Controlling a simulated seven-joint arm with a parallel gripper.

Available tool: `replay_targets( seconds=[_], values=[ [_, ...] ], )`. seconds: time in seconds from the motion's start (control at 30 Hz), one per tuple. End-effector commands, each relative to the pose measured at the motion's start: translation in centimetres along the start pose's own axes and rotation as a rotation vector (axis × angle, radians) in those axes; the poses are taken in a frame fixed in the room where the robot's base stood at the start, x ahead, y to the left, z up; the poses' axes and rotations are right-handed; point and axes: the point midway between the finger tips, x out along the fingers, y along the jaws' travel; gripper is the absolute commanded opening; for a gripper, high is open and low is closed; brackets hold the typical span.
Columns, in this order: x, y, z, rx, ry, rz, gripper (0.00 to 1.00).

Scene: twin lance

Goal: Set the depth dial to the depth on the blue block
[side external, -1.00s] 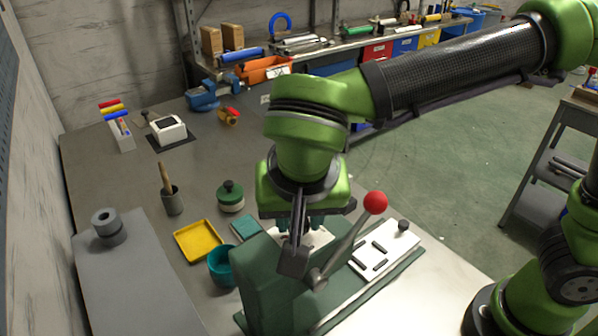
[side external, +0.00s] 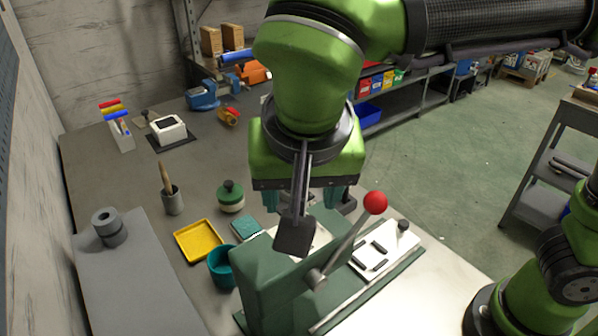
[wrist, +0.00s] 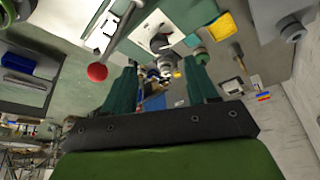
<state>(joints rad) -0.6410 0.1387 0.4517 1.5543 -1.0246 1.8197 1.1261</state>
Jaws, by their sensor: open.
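My gripper (side external: 305,210) is open and empty, pointing down above the green machine (side external: 275,275). In the wrist view my gripper (wrist: 161,66) has its two teal fingers spread apart with nothing held between them. A white plate (wrist: 158,22) with a dark round part lies beyond the fingers in the wrist view. I cannot tell whether that part is the depth dial; no dial marks are readable.
A lever with a red ball (side external: 375,202) rises close to the right of my gripper. A teal block (side external: 247,229), a yellow tray (side external: 198,240), a teal cup (side external: 222,266) and a green-knobbed pot (side external: 231,197) stand to the left.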

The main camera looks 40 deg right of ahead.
Motion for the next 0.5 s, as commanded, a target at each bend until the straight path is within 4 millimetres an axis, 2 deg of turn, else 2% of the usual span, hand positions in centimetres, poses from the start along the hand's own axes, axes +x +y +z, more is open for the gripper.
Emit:
replay_targets(
  seconds=[0.1, 0.3, 0.5],
  values=[
    [-3.1, -0.1, 0.1, -0.001, -0.001, -0.005, 0.58],
    [-7.2, -0.1, 0.1, -0.001, -0.003, -0.004, 0.58],
    [-9.3, -0.1, 0.1, -0.002, -0.001, 0.0, 0.58]
  ],
)
